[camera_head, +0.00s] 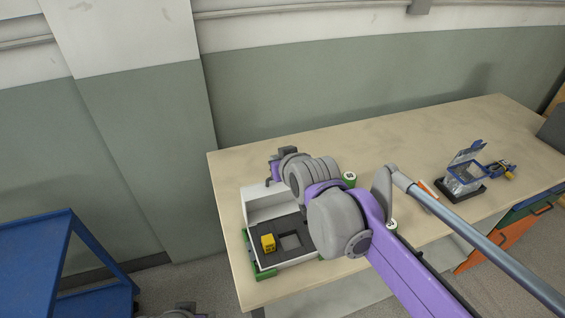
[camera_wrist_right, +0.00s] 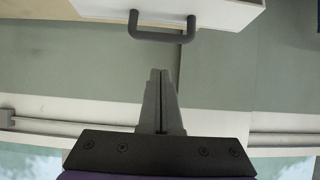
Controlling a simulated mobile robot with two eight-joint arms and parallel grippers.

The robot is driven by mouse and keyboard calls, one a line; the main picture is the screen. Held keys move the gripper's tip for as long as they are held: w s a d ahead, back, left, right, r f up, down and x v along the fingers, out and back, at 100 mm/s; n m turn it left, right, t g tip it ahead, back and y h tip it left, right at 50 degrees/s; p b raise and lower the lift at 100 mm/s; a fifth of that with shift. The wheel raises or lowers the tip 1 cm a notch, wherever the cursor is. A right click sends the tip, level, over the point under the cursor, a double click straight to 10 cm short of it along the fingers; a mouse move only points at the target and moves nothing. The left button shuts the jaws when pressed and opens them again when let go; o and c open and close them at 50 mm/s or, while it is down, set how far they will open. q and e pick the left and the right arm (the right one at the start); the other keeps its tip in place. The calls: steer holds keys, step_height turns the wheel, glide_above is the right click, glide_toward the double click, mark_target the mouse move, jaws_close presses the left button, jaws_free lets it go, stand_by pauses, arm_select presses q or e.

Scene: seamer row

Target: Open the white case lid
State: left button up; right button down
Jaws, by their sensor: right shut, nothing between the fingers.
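The white case (camera_head: 248,232) stands on the table's near left end. Its inside is exposed, with a dark insert holding a yellow block (camera_head: 268,243) beside a square recess. A white panel, seemingly the lid (camera_head: 262,205), stands raised at its back. My right gripper (camera_head: 274,170) is behind the top of the panel, partly hidden by my arm. In the right wrist view a white panel (camera_wrist_right: 215,12) with a dark handle (camera_wrist_right: 160,37) shows at the top. My right gripper (camera_wrist_right: 160,72) is shut and empty, apart from the handle. My left gripper is not seen.
Green pieces (camera_head: 266,273) edge the case base. To the right on the table (camera_head: 415,135) are small round items (camera_head: 349,178), a clear box with a blue-framed lid (camera_head: 463,176) and a blue and yellow item (camera_head: 500,169). A blue cart (camera_head: 40,262) stands at left.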

step_height(320, 180, down, 3)
steer(key=shift+r, duration=0.2)
steer(key=shift+s+d+f, duration=0.15)
steer(key=shift+s+f, duration=0.05)
steer(key=shift+s, duration=0.3)
steer(key=shift+s+d+f+p, duration=0.1)
steer(key=shift+s+d+p, duration=0.2)
steer(key=shift+s, duration=0.5)
steer(key=shift+s+d+f+p, duration=0.1)
steer(key=shift+s+d+p, duration=0.15)
steer(key=shift+s, duration=0.5)
